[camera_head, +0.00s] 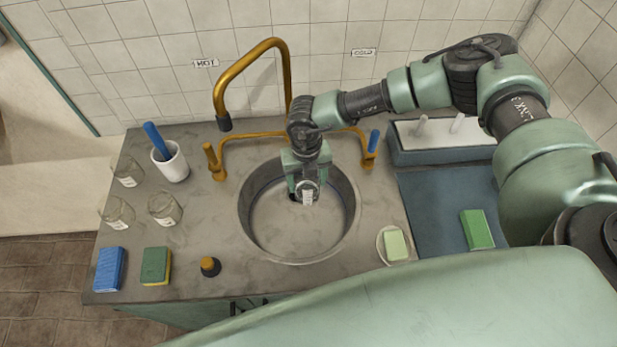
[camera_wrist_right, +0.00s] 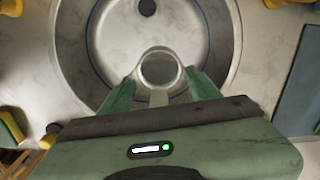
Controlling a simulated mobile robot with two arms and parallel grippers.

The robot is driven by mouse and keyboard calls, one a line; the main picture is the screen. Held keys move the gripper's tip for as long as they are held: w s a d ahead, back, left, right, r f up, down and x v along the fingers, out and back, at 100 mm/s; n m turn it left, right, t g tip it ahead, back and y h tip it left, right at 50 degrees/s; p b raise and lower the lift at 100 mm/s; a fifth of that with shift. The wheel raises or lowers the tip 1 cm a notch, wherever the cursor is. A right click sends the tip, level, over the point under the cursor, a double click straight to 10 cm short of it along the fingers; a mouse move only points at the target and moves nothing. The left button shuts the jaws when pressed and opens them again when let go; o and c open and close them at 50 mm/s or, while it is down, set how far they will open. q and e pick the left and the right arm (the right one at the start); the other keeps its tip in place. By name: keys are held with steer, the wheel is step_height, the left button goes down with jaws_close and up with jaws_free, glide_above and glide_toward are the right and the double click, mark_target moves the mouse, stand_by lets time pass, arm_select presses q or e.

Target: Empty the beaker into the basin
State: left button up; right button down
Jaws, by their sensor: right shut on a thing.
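The round metal basin (camera_head: 290,232) is sunk in the counter, and it also fills the upper part of the right wrist view (camera_wrist_right: 115,60). My right gripper (camera_head: 307,188) is over the back part of the basin, shut on a small glass beaker (camera_wrist_right: 160,68). In the head view the beaker (camera_head: 308,197) is small and partly hidden by the gripper; a pale label shows on it. In the wrist view the beaker sits between the green fingers with its round mouth showing. I cannot tell its tilt or whether anything is in it. My left gripper is not in view.
A brass faucet (camera_head: 255,75) arches behind the basin. Several glass beakers (camera_head: 166,209) and a white cup (camera_head: 171,163) stand at the left. Sponges (camera_head: 109,269) lie in front; a soap dish (camera_head: 381,246) and a blue mat (camera_head: 436,205) are at right.

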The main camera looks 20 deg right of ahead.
steer(key=a, duration=0.1)
steer(key=s+a+f+b, duration=0.1)
steer(key=a+f, duration=0.1)
steer(key=shift+s+a+f, duration=0.1)
steer(key=shift+s+a, duration=0.1)
steer(key=shift+s, duration=0.15)
steer(key=g+b, duration=0.3)
steer(key=b, duration=0.1)
steer(key=shift+a+f+y, duration=0.1)
steer(key=shift+f+y, duration=0.05)
steer(key=shift+y, duration=0.25)
steer(key=shift+s, duration=0.1)
